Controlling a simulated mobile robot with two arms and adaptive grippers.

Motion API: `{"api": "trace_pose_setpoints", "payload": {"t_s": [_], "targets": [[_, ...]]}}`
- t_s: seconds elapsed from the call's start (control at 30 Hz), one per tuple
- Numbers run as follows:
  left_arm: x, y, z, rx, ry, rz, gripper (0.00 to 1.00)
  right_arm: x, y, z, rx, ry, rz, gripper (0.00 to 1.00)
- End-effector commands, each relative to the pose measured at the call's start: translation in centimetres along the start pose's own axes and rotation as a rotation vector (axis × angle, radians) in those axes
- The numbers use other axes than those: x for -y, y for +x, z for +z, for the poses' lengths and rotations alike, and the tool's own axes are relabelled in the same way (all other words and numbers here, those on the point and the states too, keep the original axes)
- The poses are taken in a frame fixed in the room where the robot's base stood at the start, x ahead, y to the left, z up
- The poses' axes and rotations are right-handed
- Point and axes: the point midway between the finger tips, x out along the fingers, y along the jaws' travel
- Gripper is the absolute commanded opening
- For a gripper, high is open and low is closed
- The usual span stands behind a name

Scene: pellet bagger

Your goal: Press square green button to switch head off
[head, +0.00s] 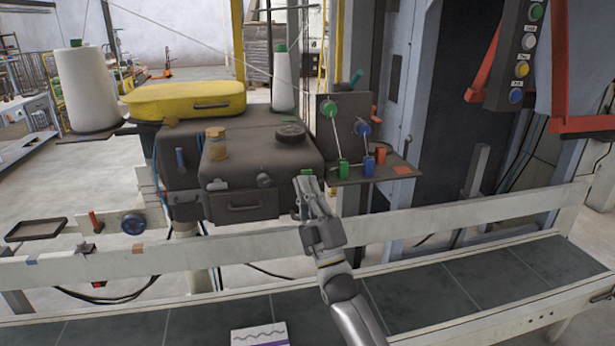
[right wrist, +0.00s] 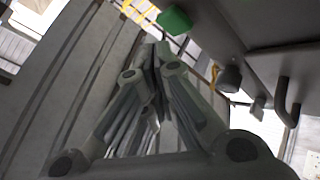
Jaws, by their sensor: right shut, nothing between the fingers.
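The dark grey sewing head (head: 240,170) stands behind the white rail, with a knob and a handle on its front. A square green button (right wrist: 174,20) shows near the top of the right wrist view, on the head's dark housing. In the head view only a small green patch of it (head: 303,204) shows beside my fingers. My right gripper (head: 309,183) is shut and empty at the right end of the head's front. In the right wrist view its fingertips (right wrist: 161,50) lie just below the button in the picture, and a gap shows between them. My left gripper is out of view.
A shelf with green, blue and orange pieces (head: 344,169) stands right of the head. A yellow case (head: 185,100) and thread cones (head: 88,88) are behind. The white rail (head: 110,265) and dark conveyor (head: 440,290) run in front. A button panel (head: 524,55) hangs upper right.

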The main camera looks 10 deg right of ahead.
Motion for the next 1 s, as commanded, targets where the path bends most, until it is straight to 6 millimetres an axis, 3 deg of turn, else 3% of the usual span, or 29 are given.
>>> {"api": "trace_pose_setpoints", "payload": {"t_s": [1.0], "targets": [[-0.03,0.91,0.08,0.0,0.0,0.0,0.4,0.47,0.66,0.48,0.0,0.0,0.0,0.0]]}}
